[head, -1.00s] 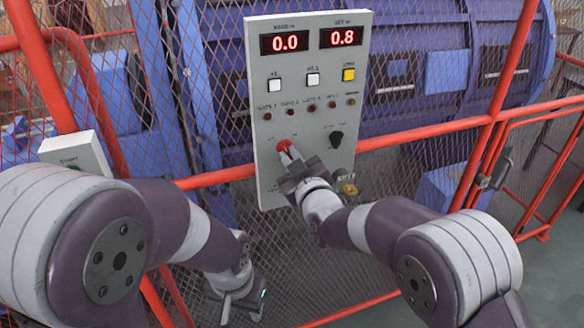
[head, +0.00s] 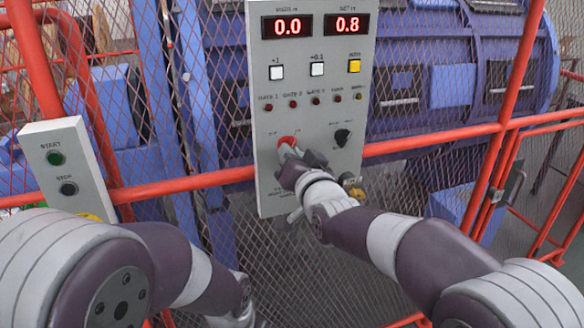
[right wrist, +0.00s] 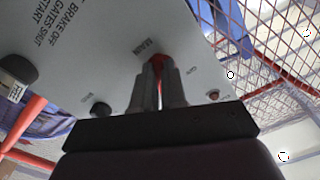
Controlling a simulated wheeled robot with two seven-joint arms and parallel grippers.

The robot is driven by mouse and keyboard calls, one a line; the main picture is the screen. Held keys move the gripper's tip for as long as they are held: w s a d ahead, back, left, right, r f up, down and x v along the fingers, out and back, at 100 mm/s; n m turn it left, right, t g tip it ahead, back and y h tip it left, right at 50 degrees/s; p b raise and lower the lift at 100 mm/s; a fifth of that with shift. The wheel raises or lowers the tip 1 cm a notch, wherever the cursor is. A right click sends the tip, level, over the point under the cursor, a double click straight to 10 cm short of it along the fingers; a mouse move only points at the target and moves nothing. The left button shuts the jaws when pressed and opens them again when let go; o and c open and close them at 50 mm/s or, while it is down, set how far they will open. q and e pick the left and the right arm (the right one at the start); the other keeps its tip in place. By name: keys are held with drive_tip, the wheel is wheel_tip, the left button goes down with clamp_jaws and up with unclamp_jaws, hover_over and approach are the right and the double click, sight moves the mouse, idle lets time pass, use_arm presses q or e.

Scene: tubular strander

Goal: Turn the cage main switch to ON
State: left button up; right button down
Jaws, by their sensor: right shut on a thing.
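The grey control panel (head: 262,190) stands upright in front of the mesh fence. In the right wrist view, both fingers (right wrist: 159,88) clasp the red knob (right wrist: 158,62) from either side, near the panel face. My left gripper (head: 238,318) is low at the bottom edge, away from the panel and mostly cut off.
Displays (head: 318,25) read 0.0 and 0.8. A START/STOP box (head: 64,165) is at left. Red rails (head: 430,142) and mesh stand around the panel.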

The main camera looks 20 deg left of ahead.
drive_tip(key=shift+a+m+b, duration=0.1)
drive_tip(key=shift+m+b, duration=1.15)
drive_tip(key=shift+m, duration=0.45)
drive_tip(key=c, duration=1.2)
unclamp_jaws()
drive_tip(key=shift+s, duration=0.1)
drive_tip(key=b+v, duration=0.2)
drive_tip(key=v, duration=1)
drive_tip(key=shift+s+d, duration=0.2)
drive_tip(key=shift+d, duration=0.05)
